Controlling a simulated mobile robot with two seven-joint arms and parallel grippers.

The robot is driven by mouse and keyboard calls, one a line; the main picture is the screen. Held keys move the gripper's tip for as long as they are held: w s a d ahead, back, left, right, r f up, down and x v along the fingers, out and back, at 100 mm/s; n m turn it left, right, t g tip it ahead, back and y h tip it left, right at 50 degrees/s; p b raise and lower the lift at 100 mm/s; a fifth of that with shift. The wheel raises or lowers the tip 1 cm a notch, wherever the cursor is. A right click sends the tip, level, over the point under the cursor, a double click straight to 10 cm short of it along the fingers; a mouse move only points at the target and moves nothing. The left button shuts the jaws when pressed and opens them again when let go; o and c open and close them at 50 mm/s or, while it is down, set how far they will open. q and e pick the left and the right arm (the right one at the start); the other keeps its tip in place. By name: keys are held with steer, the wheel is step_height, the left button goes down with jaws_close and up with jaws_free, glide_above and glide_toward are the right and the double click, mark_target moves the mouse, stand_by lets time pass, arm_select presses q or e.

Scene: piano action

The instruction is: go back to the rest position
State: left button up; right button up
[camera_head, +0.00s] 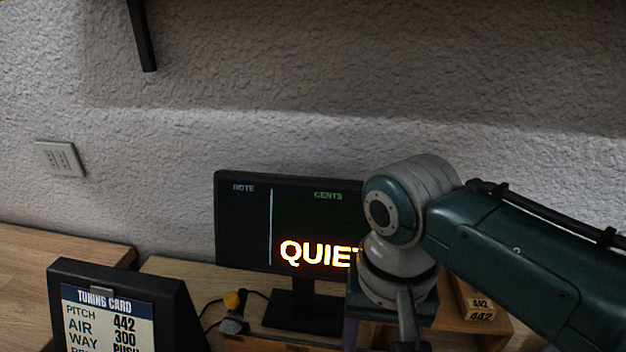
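My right arm comes in from the right, and its wrist hangs in front of the monitor's right side. Part of my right gripper (408,318) shows at the bottom edge below the wrist. Its fingertips are cut off, so I cannot tell whether it is open or holds anything. My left gripper and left arm are not in view.
A dark monitor (240,230) reading "QUIET" stands on the wooden bench. A tuning card (108,322) in a dark holder stands front left. A yellow-tipped tool (232,301) lies near the monitor. Wooden blocks marked 442 (480,308) sit right. The textured wall is behind.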

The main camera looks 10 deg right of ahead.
steer(key=s+d+r+n+t, duration=0.2)
steer(key=s+d+r+n, duration=0.15)
steer(key=s, duration=0.45)
steer(key=s+d+r+n+t, duration=0.15)
steer(key=s+d+r, duration=0.25)
steer(key=s, duration=0.5)
step_height(320, 180, up, 29)
steer(key=p, duration=2.8)
steer(key=shift+w+d, duration=0.15)
steer(key=shift+w, duration=0.05)
steer(key=shift+f, duration=0.1)
